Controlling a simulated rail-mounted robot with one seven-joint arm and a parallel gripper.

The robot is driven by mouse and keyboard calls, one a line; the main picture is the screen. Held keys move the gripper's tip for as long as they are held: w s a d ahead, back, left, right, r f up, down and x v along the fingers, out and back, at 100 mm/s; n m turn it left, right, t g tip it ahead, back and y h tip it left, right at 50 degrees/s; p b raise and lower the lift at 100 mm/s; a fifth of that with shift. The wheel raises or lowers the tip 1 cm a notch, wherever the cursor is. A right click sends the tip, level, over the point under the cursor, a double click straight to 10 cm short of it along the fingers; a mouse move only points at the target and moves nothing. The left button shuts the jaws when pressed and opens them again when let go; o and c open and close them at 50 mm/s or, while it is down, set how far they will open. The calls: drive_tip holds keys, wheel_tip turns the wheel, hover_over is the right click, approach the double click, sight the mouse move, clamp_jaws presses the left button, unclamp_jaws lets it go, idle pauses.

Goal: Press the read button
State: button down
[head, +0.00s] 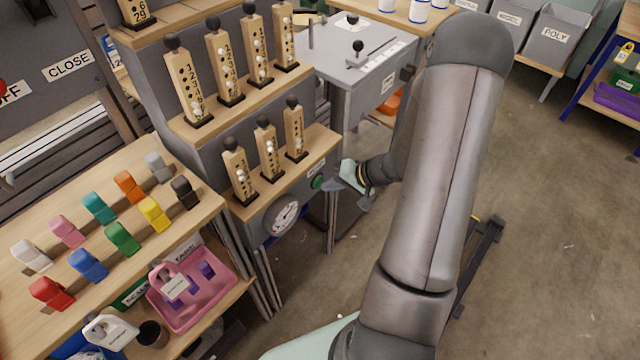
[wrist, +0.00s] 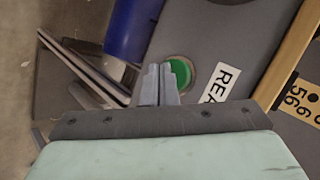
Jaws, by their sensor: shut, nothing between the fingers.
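The read button is a round green button (head: 318,182) on the grey front of the stepped cabinet, just right of the round dial. In the wrist view the green button (wrist: 180,72) sits beside a white label whose visible letters read "REA" (wrist: 220,82). My gripper (head: 342,187) is at the cabinet front, just right of the button. In the wrist view the closed fingers (wrist: 158,72) are empty, and their tips overlap the button's left edge. I cannot tell whether they touch it.
A round dial (head: 285,216) is left of the button. Wooden posts with black knobs (head: 240,172) stand on the shelves above. A wooden table (head: 60,290) with several coloured blocks is at left. A blue cylinder (wrist: 130,28) shows beside the fingers. Open floor lies at right.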

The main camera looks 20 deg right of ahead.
drive_tip(key=shift+w+a+b, duration=0.2)
drive_tip(key=shift+w+b, duration=0.15)
drive_tip(key=shift+w, duration=0.05)
idle(0.7)
idle(0.3)
drive_tip(key=shift+s+d+b, duration=0.4)
drive_tip(key=shift+s+b, duration=0.05)
drive_tip(key=shift+s, duration=0.35)
drive_tip(key=s, duration=0.1)
drive_tip(key=s+d+b, duration=0.1)
drive_tip(key=s, duration=0.1)
drive_tip(key=s+d, duration=0.1)
drive_tip(key=shift+s+d+b, duration=0.1)
drive_tip(key=shift+s+b, duration=0.15)
drive_tip(key=shift+b, duration=0.15)
idle(0.5)
